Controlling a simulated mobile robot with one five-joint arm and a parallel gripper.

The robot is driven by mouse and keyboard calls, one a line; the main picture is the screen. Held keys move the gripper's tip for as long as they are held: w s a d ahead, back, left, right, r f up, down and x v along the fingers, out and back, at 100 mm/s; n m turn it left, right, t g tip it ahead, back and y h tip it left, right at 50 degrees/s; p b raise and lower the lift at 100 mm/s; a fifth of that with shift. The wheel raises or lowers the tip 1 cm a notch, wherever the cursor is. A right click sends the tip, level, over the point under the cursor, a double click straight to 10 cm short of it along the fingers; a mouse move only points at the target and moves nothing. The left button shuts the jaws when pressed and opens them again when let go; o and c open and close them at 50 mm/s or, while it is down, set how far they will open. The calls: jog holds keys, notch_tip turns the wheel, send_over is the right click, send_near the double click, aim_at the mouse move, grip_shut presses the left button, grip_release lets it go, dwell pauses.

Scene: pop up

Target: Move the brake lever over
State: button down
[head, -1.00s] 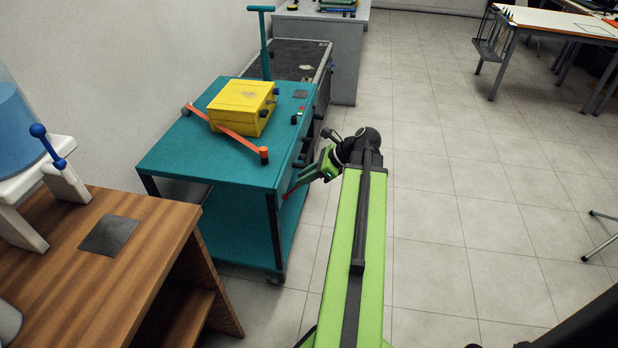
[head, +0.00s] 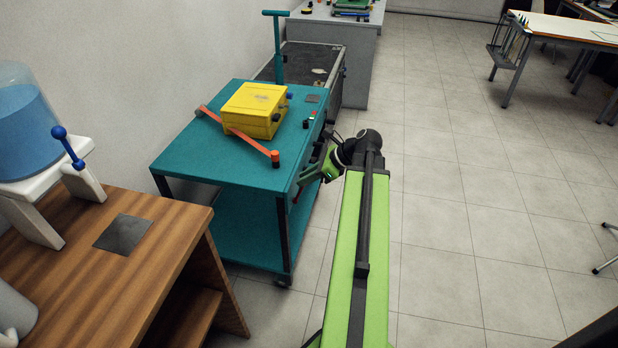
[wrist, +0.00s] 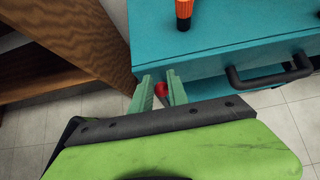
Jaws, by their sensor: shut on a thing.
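A small lever with a red knob (wrist: 161,89) is at the side of the teal cart (head: 185,150); I take it to be the brake lever. My gripper (wrist: 159,90) has its two pale green fingers on either side of it, shut on it just below the cart's top edge. In the head view my gripper (head: 308,180) is low beside the cart's right side, with a bit of red near its tip. The lever's base is hidden by my gripper.
A yellow box (head: 256,105) and an orange bar with end knobs (head: 244,138) are on the cart. A dark handle (wrist: 268,78) sticks out near my gripper. A wooden bench (head: 170,225) stands at front left. Open tiled floor (head: 460,200) lies right.

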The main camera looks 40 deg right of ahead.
jog(key=shift+w+a+r, duration=0.25)
jog(key=shift+w+a, duration=0.2)
jog(key=shift+w, duration=0.3)
jog(key=shift+w+a+r+p, duration=0.15)
jog(key=shift+w+a+p, duration=0.15)
jog(key=shift+w+p, duration=0.15)
jog(key=c, duration=2.2)
grip_release()
jog(key=c, duration=1.7)
grip_release()
